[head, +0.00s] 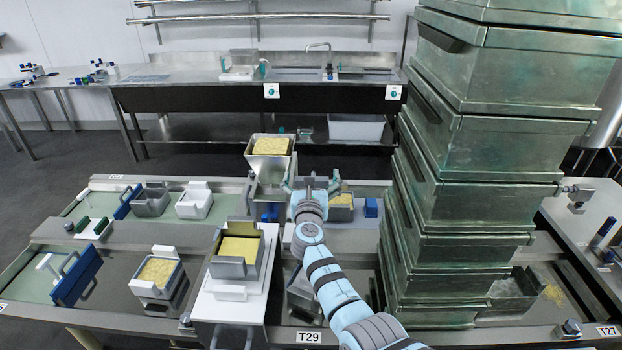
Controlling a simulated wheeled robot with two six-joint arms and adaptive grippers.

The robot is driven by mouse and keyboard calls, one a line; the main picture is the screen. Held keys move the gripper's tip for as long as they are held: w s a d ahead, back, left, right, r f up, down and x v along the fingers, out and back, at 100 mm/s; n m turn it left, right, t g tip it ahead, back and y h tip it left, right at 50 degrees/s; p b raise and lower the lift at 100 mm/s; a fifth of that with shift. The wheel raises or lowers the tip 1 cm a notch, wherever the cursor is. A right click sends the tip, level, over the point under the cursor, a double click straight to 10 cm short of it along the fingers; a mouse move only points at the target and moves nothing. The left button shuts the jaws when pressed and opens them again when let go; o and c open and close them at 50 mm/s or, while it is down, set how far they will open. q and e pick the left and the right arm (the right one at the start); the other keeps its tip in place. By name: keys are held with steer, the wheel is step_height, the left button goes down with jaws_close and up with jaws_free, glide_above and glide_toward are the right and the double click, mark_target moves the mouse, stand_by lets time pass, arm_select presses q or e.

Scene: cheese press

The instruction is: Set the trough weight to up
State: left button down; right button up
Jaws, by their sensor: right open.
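A metal trough of yellow curd (271,146) stands raised on a funnel-like support at the back middle. My right gripper (311,178) is open and empty, with its fingers spread just right of that support; I cannot tell if it touches it. Another metal trough of curd (238,250) sits on a white stand in front, left of my right arm. A tall stack of large greenish metal boxes (470,190) rises at the right. I cannot tell which part is the trough weight. My left gripper is not in view.
A smaller curd trough (157,272) and a blue handled part (76,277) lie on the bench at left. Grey and white moulds (194,201) stand behind them. My right arm passes close beside the box stack. A sink counter (290,84) stands at the back.

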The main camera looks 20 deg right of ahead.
steer(key=shift+s+a+f, duration=0.1)
steer(key=shift+s, duration=0.15)
steer(key=v, duration=0.7)
